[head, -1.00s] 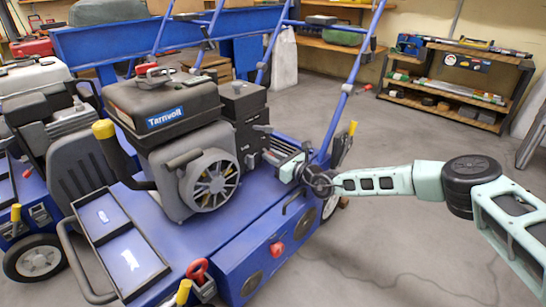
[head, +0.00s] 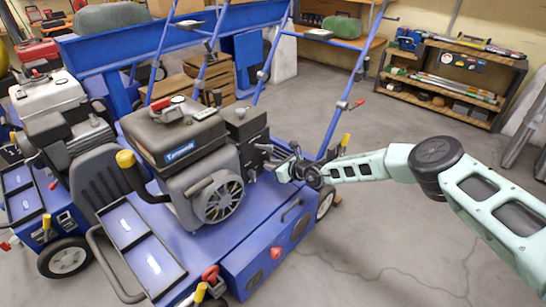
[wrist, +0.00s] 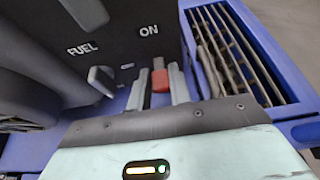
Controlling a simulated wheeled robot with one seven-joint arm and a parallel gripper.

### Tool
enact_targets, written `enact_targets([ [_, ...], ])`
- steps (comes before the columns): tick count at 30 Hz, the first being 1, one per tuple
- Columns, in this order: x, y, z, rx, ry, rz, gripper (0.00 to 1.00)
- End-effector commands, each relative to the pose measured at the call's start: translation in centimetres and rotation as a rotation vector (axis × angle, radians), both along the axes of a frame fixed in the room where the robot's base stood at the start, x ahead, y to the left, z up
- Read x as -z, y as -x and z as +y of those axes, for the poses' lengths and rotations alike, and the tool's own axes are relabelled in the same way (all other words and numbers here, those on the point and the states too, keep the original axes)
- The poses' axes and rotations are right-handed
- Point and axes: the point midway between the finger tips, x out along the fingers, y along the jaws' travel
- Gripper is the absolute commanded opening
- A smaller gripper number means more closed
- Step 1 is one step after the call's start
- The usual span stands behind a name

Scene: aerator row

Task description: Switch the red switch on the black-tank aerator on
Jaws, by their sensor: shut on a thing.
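The black-tank aerator (head: 178,135) stands in the middle of the head view, blue-bodied with a dark tank over a grey engine. My gripper (head: 272,163) reaches in from the right to the engine's right side; the switch cannot be made out there. In the wrist view the red switch (wrist: 160,80) sits on the dark panel (wrist: 125,45), under the word ON and right of the word FUEL. The fingers of my gripper (wrist: 159,84) are on either side of the switch and shut on it. Whether it is flipped over is hard to tell.
A second aerator with a white tank (head: 47,97) stands close on the left. A grey lever (wrist: 101,80) sits beside the switch, left of my fingers. Blue handlebars (head: 350,85) rise behind my gripper. A shelf (head: 455,85) stands at the back right; the floor before it is clear.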

Motion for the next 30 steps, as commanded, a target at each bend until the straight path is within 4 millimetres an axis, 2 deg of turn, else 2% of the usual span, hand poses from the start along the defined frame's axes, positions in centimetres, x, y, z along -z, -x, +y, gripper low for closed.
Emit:
enact_targets([
  [1, -0.68, 0.08, 0.05, -0.003, 0.027, 0.017, 0.00],
  [15, -0.54, -0.24, 0.11, 0.003, 0.213, 0.168, 0.00],
  [30, -1.11, -0.22, 0.22, 0.001, 0.271, 0.212, 0.00],
])
